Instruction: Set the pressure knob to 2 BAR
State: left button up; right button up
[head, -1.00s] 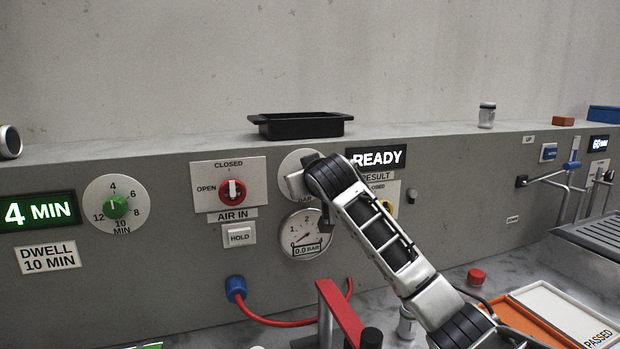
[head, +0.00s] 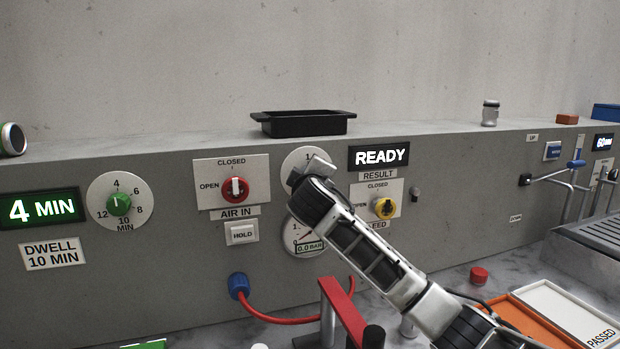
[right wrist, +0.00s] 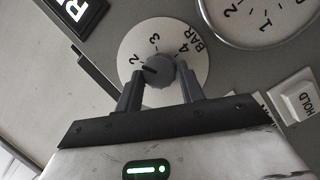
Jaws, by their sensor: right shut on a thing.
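The grey pressure knob (right wrist: 161,73) sits on a round white dial plate (right wrist: 190,62) marked 2, 3, 4 and BAR. Its dark pointer line faces the side of the 2; I cannot tell whether it lines up exactly. My right gripper (right wrist: 160,80) is shut on the knob, one finger on each side. In the head view my right gripper (head: 313,176) covers the knob and much of the dial plate (head: 298,156). The pressure gauge (head: 292,243) below is partly hidden by my arm; its readout shows 0.0 BAR. My left gripper is not in view.
Left of the dial are the red AIR IN knob (head: 235,189) and HOLD button (head: 242,233). A red hose (head: 290,319) and red lever (head: 341,306) are below.

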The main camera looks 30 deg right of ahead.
jog(key=shift+r+n, duration=0.1)
jog(key=shift+n, duration=0.2)
dwell(0.4)
jog(key=o, duration=1)
jog(key=shift+c, duration=0.2)
jog(key=shift+s, duration=0.1)
jog(key=b+v, duration=0.3)
jog(key=v, duration=1.2)
jog(key=shift+s+a, duration=0.3)
jog(key=shift+s, duration=0.05)
